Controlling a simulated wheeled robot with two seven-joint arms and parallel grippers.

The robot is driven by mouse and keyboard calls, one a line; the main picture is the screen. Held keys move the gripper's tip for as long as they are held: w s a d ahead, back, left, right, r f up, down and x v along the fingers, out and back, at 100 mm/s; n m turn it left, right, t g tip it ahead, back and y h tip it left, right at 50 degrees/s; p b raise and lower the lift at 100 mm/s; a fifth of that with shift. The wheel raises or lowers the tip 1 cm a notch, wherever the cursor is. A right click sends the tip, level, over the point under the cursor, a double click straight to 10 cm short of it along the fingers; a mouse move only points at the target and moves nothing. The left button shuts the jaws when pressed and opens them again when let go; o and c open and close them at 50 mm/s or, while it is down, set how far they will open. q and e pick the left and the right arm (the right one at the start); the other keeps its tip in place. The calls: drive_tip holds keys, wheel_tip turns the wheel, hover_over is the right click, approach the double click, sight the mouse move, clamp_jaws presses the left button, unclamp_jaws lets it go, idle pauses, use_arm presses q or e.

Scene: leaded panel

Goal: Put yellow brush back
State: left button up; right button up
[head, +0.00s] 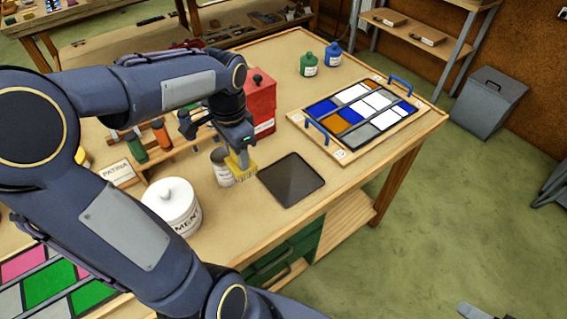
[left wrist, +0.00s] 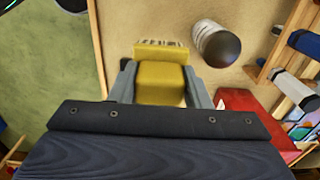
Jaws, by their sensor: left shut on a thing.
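My left gripper (head: 240,150) is shut on the yellow brush (head: 242,167), which hangs bristles down just above or at the bench top; I cannot tell if it touches. In the left wrist view the yellow brush (left wrist: 160,78) sits between the two grey fingers, its pale bristles pointing away. A small labelled tin (head: 221,168) stands close beside the brush; it also shows in the left wrist view (left wrist: 214,43). A wooden rack (head: 178,152) with green and orange handled tools stands to the left, partly hidden by my arm. A "PATINA" label (head: 115,173) lies in front of it.
A dark square mat (head: 291,180) lies right of the brush. A white cement jar (head: 172,207) stands at the front, a red box (head: 260,103) behind. The leaded panel (head: 352,110) lies at right.

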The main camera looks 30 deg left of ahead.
use_arm(q)
drive_tip(key=w+d+f+p, duration=0.1)
drive_tip(key=w+d+f, duration=0.1)
drive_tip(key=w+f, duration=0.2)
drive_tip(key=w+d+f+p, duration=0.1)
drive_tip(key=w+d+f, duration=0.1)
drive_tip(key=w+f, duration=0.1)
drive_tip(key=w+d+f+p, duration=0.1)
drive_tip(key=w+d+f, duration=0.1)
drive_tip(key=w+f, duration=0.2)
drive_tip(key=shift+w+d+f, duration=0.1)
drive_tip(key=shift+w+f, duration=0.25)
drive_tip(key=shift+f, duration=0.5)
drive_tip(key=shift+f, duration=0.15)
drive_tip(key=o, duration=0.9)
